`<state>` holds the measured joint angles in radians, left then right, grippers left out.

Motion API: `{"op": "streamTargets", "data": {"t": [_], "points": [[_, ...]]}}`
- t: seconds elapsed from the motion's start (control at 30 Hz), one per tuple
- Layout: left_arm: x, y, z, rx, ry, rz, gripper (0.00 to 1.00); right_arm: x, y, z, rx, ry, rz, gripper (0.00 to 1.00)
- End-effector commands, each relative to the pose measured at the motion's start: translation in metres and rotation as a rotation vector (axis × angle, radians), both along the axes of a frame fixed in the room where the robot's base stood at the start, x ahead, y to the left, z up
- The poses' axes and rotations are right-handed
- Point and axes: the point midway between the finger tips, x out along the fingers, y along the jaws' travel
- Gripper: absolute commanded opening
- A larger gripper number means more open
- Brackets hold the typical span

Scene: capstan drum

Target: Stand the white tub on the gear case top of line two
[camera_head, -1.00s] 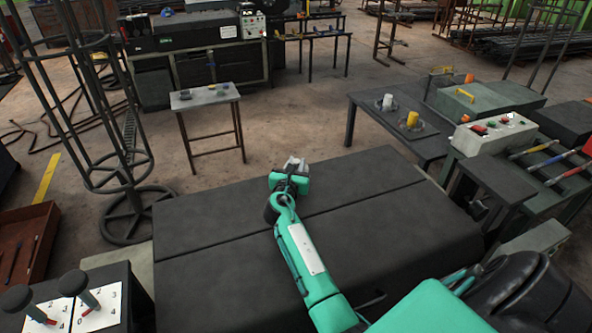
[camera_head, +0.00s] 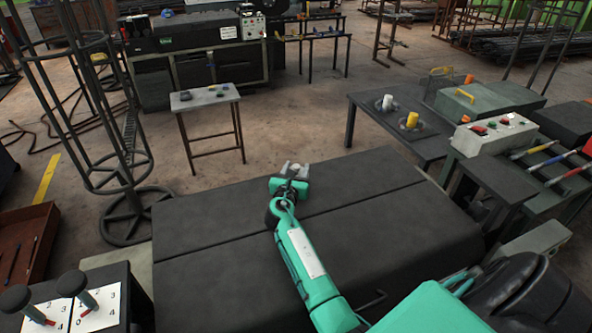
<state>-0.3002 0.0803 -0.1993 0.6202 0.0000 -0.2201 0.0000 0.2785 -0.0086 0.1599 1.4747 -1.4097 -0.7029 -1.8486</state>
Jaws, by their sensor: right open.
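A small white cylinder (camera_head: 387,102), which looks like the white tub, stands in a round holder on the dark table at the right. My right gripper (camera_head: 295,167) is open above the large dark flat top (camera_head: 380,215), well to the left of and nearer than the white cylinder. Nothing clearly shows between its fingers. I cannot tell which surface is the gear case top of line two. My left gripper is not in view.
A yellow cylinder (camera_head: 412,120) stands beside the white one. Green boxes (camera_head: 505,95) with a yellow handle and a control box (camera_head: 495,133) with buttons are at the right. A small table (camera_head: 205,96) stands behind, and a tall wire cage (camera_head: 120,190) at the left.

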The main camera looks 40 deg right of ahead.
Motion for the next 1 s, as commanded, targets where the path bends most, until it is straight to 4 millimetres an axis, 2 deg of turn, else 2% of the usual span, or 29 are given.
{"op": "streamTargets", "data": {"t": [0.03,0.17,0.4,0.6,0.8,1.0], "points": [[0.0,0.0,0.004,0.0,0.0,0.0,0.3,0.0,0.0,0.005,0.001,-0.001,0.0,0.44],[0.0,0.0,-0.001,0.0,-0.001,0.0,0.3,-0.013,0.015,0.001,0.001,0.0,0.002,0.44],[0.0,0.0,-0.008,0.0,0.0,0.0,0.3,-0.048,0.055,0.0,0.003,0.0,0.002,0.44],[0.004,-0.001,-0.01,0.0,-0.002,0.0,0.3,-0.07,0.079,0.001,0.001,-0.001,0.0,0.44],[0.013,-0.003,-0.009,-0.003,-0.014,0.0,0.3,-0.079,0.09,0.002,0.001,-0.001,0.0,0.44],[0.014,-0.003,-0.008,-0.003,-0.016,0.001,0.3,-0.08,0.09,0.003,0.001,-0.001,0.0,0.44]]}}
